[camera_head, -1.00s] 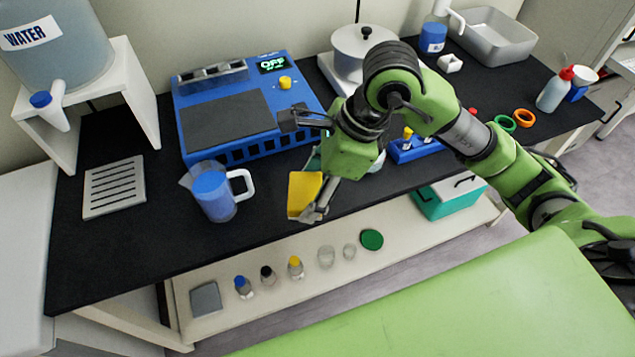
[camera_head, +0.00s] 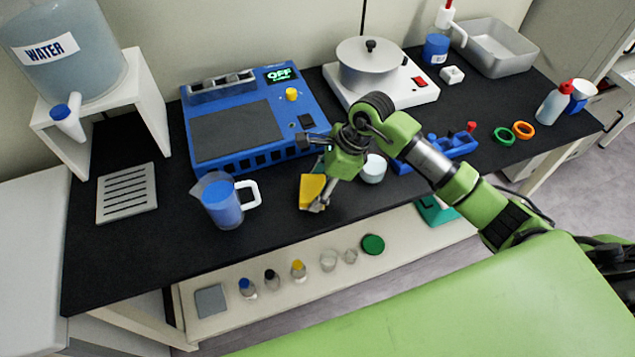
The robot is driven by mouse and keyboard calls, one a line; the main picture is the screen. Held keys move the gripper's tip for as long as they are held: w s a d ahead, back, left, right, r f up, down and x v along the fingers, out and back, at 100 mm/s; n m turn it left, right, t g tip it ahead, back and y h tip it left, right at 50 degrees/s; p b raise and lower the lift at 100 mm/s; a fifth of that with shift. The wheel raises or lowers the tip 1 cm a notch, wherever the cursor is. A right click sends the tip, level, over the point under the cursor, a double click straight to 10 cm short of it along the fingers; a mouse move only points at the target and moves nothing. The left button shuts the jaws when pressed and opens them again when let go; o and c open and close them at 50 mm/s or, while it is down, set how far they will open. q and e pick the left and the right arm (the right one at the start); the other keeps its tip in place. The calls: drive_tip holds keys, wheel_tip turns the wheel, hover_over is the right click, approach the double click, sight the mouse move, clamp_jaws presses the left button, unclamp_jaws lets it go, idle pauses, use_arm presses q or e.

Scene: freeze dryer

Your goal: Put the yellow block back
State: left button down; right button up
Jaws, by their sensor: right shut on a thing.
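The yellow block (camera_head: 311,187) is near the front edge of the black counter, in front of the blue machine. My right gripper (camera_head: 314,176) comes in from the right and is shut on the block. One finger shows beside the machine's front and the other at the block's lower end. Part of the block is hidden by the gripper. I cannot tell whether the block touches the counter. My left gripper is not in view.
The blue machine (camera_head: 250,125) reads OFF. A blue rack (camera_head: 446,147) lies farther right. Black counter (camera_head: 160,245) is clear at front left.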

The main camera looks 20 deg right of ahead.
drive_tip(key=shift+f+b, duration=0.25)
drive_tip(key=shift+b, duration=0.05)
drive_tip(key=o, duration=1)
drive_tip(key=shift+o, duration=0.2)
drive_tip(key=shift+r, duration=0.1)
drive_tip(key=shift+d+r, duration=0.1)
drive_tip(key=shift+r, duration=0.25)
drive_tip(key=b+v, duration=0.1)
drive_tip(key=v, duration=1)
drive_tip(key=shift+r, duration=0.3)
